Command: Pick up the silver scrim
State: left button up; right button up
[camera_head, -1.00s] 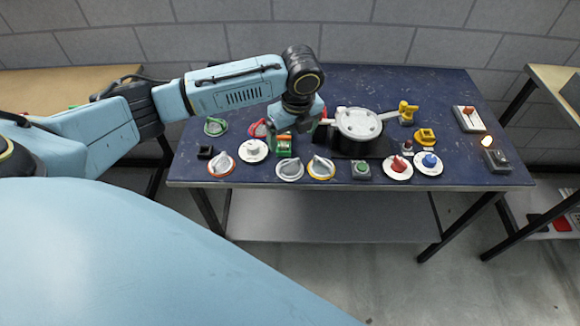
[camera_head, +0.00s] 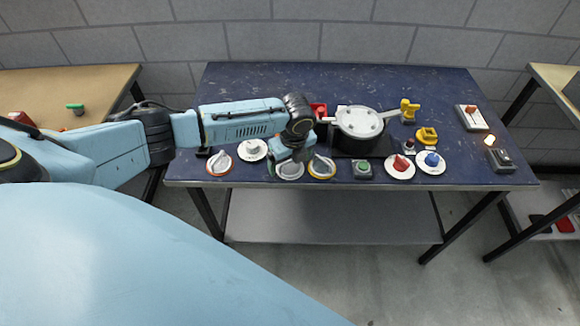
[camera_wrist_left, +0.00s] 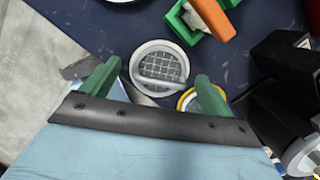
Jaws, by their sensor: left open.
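The silver scrim (camera_head: 289,172), a round disc with a pale rim, lies near the front edge of the blue table (camera_head: 410,85), partly hidden by my gripper in the head view. In the left wrist view the scrim (camera_wrist_left: 158,62) shows its wire mesh and a raised grey handle across it. My left gripper (camera_head: 290,163) is open above it; its two green fingers (camera_wrist_left: 158,72) stand on either side of the scrim in the wrist view, with nothing held. I cannot tell the exact height of the fingertips above it. My right gripper is not in view.
A yellow-rimmed scrim (camera_head: 321,169) lies close on the right, an orange-rimmed one (camera_head: 219,163) to the left. A green and orange object (camera_wrist_left: 205,18) lies just behind. A black pot with a pale lid (camera_head: 360,128) stands behind right. The back of the table is clear.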

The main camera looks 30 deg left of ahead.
pick_arm(q)
jog(key=c, duration=1)
